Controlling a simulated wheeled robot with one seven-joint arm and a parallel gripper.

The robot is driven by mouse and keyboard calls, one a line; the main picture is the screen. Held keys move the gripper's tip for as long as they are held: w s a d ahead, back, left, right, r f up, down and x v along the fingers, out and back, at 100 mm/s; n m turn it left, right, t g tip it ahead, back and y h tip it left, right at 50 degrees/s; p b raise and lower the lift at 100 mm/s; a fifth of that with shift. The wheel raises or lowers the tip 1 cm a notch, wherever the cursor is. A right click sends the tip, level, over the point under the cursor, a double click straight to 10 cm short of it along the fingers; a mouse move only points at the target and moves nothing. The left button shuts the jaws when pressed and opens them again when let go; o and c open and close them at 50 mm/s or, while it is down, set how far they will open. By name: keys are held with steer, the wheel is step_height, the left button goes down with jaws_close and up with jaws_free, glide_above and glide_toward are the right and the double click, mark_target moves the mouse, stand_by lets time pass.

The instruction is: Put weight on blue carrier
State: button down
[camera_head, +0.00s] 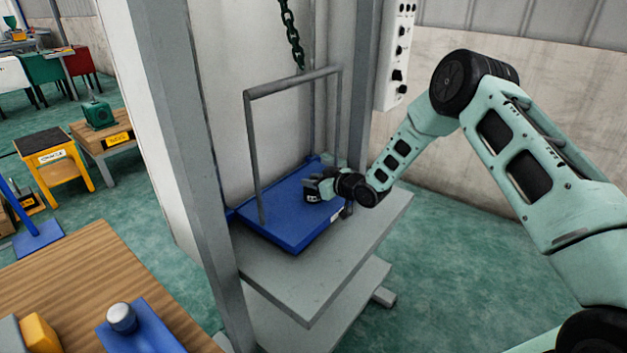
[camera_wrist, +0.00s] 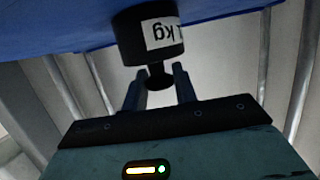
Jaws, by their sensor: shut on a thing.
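The blue carrier (camera_head: 290,232) is a flat blue tray with a grey upright frame, resting on a grey shelf. Its blue surface also fills the top of the wrist view (camera_wrist: 60,25). The weight (camera_wrist: 133,40) is a black cylinder with a white "kg" label and a narrow knob. My gripper (camera_wrist: 158,82) is shut on the knob. In the head view, the weight (camera_head: 311,191) is at the carrier's surface, inside the right part of the tray. I cannot tell whether its base touches the tray.
A grey post (camera_head: 190,150) stands to the left, and a control box (camera_head: 398,50) is on the right. A wooden table (camera_head: 90,280) at lower left bears a blue block with a grey knob (camera_head: 122,318).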

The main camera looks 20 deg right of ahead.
stand_by(0.3)
steer(key=c, duration=1.1)
jaws_free()
